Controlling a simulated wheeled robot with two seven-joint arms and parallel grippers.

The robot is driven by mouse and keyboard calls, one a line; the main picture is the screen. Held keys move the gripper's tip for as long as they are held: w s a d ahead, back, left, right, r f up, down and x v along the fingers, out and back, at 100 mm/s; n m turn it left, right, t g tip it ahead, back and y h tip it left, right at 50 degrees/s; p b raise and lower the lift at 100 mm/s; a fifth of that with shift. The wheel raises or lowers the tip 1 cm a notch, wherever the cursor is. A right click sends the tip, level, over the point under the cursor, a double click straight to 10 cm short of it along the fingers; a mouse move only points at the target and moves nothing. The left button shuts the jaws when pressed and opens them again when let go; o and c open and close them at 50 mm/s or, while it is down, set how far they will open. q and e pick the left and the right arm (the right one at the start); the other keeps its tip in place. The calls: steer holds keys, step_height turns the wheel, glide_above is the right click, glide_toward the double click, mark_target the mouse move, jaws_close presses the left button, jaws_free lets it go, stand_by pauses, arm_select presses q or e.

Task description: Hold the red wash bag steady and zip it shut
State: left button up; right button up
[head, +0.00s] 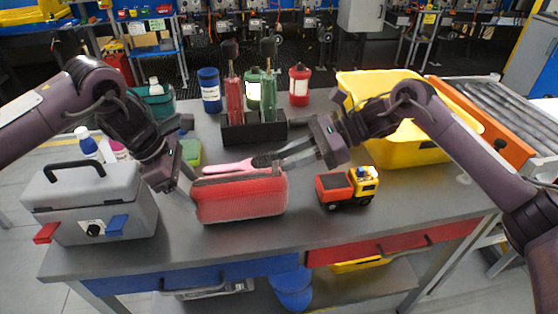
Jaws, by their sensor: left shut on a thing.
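The red wash bag (240,197) lies on the grey workbench near its front middle, with its long side facing me. A dark line runs along its top edge; I cannot make out the zip's slider or how far it is closed. My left gripper (191,189) is at the bag's left end, shut on it. My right gripper (284,160) is above and behind the bag's right end, its two light fingers pointing left and apart. I see nothing clearly held between them.
A pink-handled brush (228,167) lies just behind the bag. A toy truck (347,187) stands to the right, a grey toolbox (92,203) to the left. A black holder (254,130) with tools and a yellow bin (405,146) stand behind. The bench front is clear.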

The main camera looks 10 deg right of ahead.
arm_select(q)
steer(key=shift+d, duration=0.1)
arm_select(e)
steer(key=v, duration=0.8)
steer(key=shift+d, duration=0.35)
steer(key=shift+r, duration=0.1)
arm_select(q)
steer(key=o, duration=1.7)
steer(key=shift+c, duration=0.2)
